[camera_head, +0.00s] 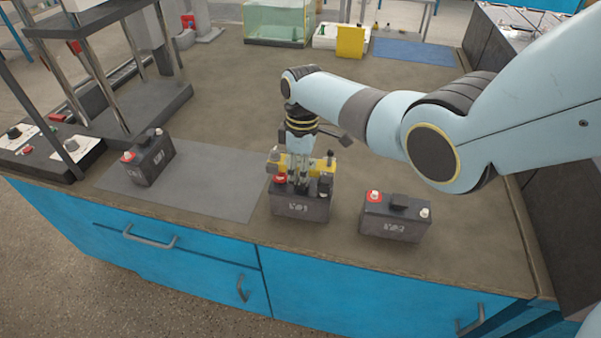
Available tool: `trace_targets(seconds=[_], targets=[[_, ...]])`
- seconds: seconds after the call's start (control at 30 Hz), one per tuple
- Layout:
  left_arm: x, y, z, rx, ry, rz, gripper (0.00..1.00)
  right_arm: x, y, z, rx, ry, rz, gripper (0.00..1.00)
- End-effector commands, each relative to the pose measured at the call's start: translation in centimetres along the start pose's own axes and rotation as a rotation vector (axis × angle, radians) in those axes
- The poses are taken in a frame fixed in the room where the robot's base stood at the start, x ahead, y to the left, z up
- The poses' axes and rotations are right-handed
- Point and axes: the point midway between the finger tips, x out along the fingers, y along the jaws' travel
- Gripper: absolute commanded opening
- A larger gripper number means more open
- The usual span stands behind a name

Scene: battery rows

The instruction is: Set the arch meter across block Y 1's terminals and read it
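The middle block (300,207), dark with a white label that seems to end in 1, stands upright near the front edge of the bench. It has a red terminal at its left and a pale one at its right. A yellow arch meter (318,165) lies crosswise at its top; whether its feet touch the terminals I cannot tell. My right gripper (301,184) points down at the meter's middle, its fingers close together and seemingly shut on it. My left gripper is out of view.
Another block (396,217) stands to the right and a third block (149,158) on the grey mat (215,185) at left. A metal stand (125,115) and a control panel (50,150) are at far left. A glass tank (278,22), white tray (328,38) and blue mat (414,52) lie at the back.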

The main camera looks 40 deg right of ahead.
Motion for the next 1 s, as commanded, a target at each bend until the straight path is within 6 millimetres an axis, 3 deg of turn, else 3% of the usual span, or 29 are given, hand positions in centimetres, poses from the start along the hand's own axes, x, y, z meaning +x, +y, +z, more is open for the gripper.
trace_targets(seconds=[0.7,1.0], targets=[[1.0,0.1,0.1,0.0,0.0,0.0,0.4,1.1,0.2,-0.1,0.0,0.001,0.0,0.0],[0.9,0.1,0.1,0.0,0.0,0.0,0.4,1.1,0.1,0.0,0.0,0.0,-0.001,0.41]])
